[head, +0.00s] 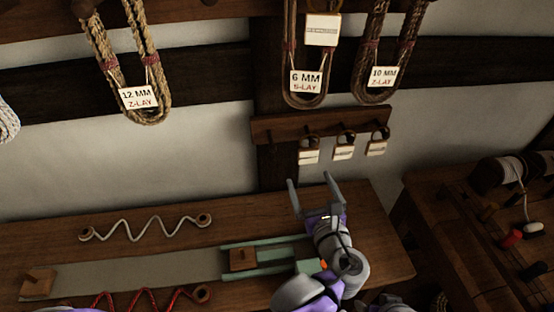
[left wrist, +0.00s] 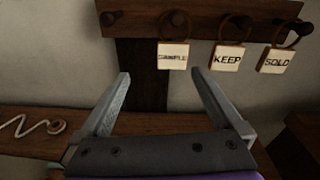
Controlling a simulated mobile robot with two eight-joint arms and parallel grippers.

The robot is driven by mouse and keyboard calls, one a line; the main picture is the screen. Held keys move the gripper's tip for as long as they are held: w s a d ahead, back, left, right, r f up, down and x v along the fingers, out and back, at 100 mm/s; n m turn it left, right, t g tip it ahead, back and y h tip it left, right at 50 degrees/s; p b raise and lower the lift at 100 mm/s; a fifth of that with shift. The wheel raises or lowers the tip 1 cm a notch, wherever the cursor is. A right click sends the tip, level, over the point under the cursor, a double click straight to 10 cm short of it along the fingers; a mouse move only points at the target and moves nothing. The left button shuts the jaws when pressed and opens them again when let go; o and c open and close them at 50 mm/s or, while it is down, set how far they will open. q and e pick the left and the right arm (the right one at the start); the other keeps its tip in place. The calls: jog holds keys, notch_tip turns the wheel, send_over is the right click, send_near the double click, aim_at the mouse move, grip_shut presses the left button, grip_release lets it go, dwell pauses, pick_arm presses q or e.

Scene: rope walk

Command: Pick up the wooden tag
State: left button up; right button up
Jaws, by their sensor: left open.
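Three small pale wooden tags hang by loops from a dark peg rail (head: 320,124) on the wall. In the left wrist view they read SAMPLE (left wrist: 173,56), KEEP (left wrist: 227,58) and SOLD (left wrist: 277,60). In the head view the left tag (head: 309,157), middle tag (head: 344,152) and right tag (head: 376,148) are too small to read. My left gripper (head: 310,180) is open and empty, below the left tag. In the left wrist view its fingers (left wrist: 160,74) point up toward the rail, with the SAMPLE tag just beyond and between them. My right gripper does not show.
Labelled rope coils hang above the rail, including the 6 MM coil (head: 305,82) and 10 MM coil (head: 383,76). The wooden bench (head: 385,255) below holds a green-railed slide (head: 270,250) and a pale wavy cord (head: 145,228). A second bench (head: 465,235) stands at right.

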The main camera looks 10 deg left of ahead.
aim_at(309, 153)
pick_arm(q)
jog(key=shift+m+t, duration=0.4)
jog(key=shift+m, duration=0.3)
jog(key=w, duration=0.2)
jog(key=w+r, duration=0.1)
jog(key=w, duration=0.2)
jog(key=shift+d+p+x, duration=0.2)
jog(key=shift+p+x, duration=0.25)
jog(key=shift+x, duration=2.4)
jog(key=shift+c, duration=1.3)
jog(key=c, duration=1.1)
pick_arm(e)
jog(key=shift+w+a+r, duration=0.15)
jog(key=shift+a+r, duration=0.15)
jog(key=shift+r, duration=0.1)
pick_arm(q)
jog(key=shift+r, duration=0.15)
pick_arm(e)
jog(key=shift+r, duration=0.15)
